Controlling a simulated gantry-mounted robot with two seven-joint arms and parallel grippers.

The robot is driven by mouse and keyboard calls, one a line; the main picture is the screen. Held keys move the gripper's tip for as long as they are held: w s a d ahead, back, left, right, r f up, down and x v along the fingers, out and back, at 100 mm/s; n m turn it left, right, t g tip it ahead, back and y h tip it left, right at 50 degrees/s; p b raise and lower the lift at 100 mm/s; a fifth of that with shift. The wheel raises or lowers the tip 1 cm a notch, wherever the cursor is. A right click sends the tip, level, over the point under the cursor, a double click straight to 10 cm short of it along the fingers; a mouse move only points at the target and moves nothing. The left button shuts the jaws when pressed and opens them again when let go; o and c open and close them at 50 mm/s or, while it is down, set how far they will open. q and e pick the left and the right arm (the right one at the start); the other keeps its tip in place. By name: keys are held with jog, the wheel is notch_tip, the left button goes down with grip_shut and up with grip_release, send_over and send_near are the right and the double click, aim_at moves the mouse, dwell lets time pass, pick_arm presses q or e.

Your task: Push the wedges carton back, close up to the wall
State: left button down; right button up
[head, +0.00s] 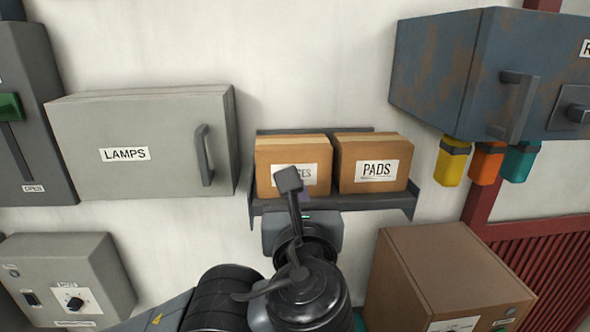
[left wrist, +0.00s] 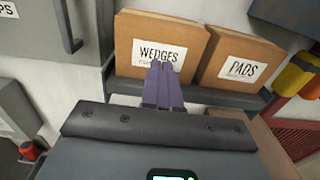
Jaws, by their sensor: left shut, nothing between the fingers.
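The wedges carton (head: 292,155) is a brown box with a white label, upright on the left part of a grey wall shelf (head: 355,202). The gap behind the carton is hidden. My right gripper is not in view.
The pads carton (head: 375,150) stands close on the right of the wedges carton. A grey lamps cabinet (head: 140,175) is left of the shelf. A rusty blue cabinet (head: 430,70) hangs at upper right. A big brown box (head: 430,265) stands below right.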

aim_at(312, 154)
pick_arm(q)
jog(key=shift+w+a+p, duration=0.15)
jog(key=shift+w+p, duration=0.75)
jog(key=shift+w, duration=2.05)
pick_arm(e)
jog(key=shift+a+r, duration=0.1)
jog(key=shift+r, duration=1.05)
